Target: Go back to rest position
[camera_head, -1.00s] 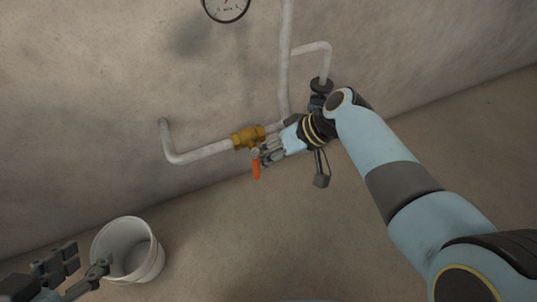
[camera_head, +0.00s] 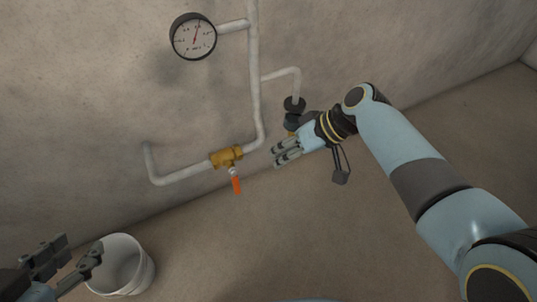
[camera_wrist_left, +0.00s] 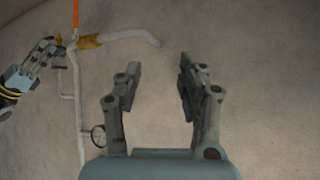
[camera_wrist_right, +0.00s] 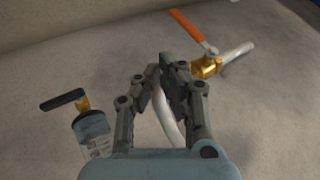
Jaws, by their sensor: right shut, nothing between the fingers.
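My right gripper (camera_head: 284,152) is shut and empty. It is just right of the brass valve (camera_head: 227,157) and apart from its orange handle (camera_head: 236,185), which hangs down. In the right wrist view its fingers (camera_wrist_right: 162,70) are close together, with the orange handle (camera_wrist_right: 187,26) beyond them. My left gripper (camera_head: 68,266) is at the lower left in the head view, in front of the bucket. In the left wrist view its fingers (camera_wrist_left: 158,72) stand wide apart with nothing between them.
A white bucket (camera_head: 142,277) stands on the floor at lower left. White pipes (camera_head: 254,80) run along the wall to a round gauge (camera_head: 193,37). A dark-topped blue fitting (camera_wrist_right: 91,130) is near my right gripper. The floor at centre is clear.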

